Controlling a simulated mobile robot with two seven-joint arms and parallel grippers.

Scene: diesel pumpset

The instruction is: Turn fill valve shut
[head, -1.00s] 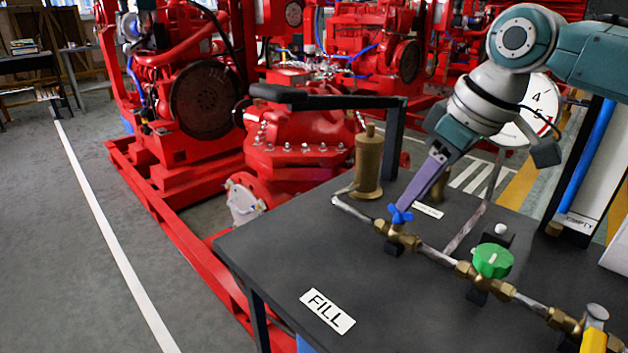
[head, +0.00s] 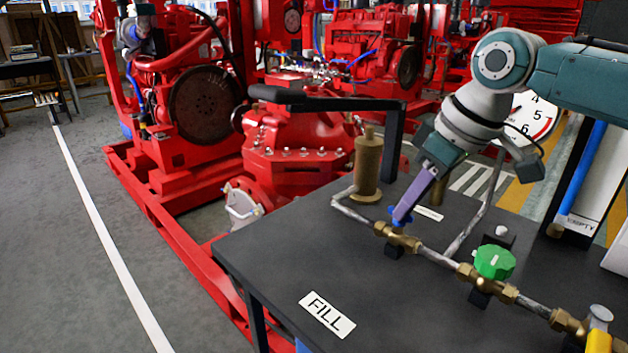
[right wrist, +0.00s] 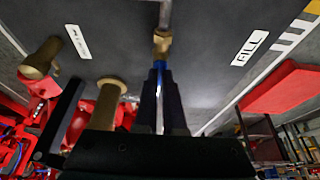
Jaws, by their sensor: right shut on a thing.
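The blue-handled valve (head: 395,213) sits on a brass body at the left end of the pipe run on the dark bench, behind the FILL label (head: 327,314). My right gripper (head: 402,214) reaches down from the upper right and is shut on the blue handle, which it mostly hides. In the right wrist view the two dark fingers (right wrist: 159,88) stand either side of a strip of blue, in line with a brass fitting (right wrist: 162,42). How far the handle is turned cannot be told. My left gripper is not in view.
A green-knobbed valve (head: 494,262) and a yellow-handled valve (head: 598,340) sit further right along the pipe. A brass cylinder (head: 368,168) stands close behind the blue valve. A black bar (head: 340,102) rises at the bench's back edge.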

